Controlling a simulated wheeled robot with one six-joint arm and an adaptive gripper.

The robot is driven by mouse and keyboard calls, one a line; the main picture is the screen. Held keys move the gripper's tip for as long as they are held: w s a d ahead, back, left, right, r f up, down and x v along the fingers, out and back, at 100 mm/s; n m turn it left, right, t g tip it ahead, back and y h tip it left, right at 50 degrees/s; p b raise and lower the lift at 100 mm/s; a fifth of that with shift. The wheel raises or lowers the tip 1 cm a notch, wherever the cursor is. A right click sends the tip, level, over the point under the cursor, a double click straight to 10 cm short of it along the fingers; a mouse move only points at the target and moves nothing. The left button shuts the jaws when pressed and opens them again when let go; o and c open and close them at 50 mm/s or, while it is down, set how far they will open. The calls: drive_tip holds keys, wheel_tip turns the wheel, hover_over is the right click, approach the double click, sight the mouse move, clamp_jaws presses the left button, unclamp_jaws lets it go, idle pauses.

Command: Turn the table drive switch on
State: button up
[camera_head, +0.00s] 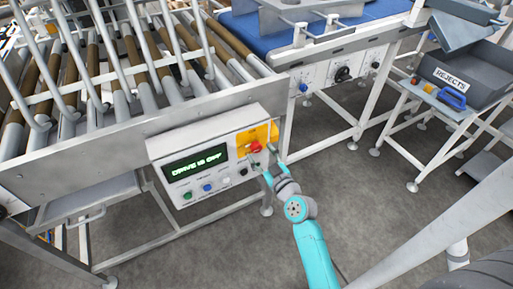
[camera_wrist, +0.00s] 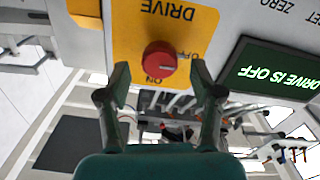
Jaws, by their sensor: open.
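The drive switch is a round red knob (camera_head: 256,147) on a yellow plate at the right end of the control panel (camera_head: 212,194). In the wrist view, which is upside down, the red knob (camera_wrist: 159,60) sits on the yellow plate (camera_wrist: 185,20) marked DRIVE, OFF and ON. The green display (camera_head: 196,162) reads DRIVE IS OFF, also in the wrist view (camera_wrist: 272,70). My gripper (camera_head: 261,160) is open in front of the switch. Its fingertips (camera_wrist: 161,78) are on either side of the knob, with gaps showing.
Coloured buttons (camera_head: 207,188) sit below the display. The roller conveyor (camera_head: 120,75) lies behind the panel, a blue belt (camera_head: 240,30) at the back. A REJECTS bin (camera_head: 460,75) stands at right. Grey floor (camera_head: 350,180) is open between them.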

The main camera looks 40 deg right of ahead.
sight(258, 149)
drive_tip(key=shift+x, duration=1.7)
drive_tip(key=shift+c, duration=0.3)
drive_tip(key=c, duration=1.1)
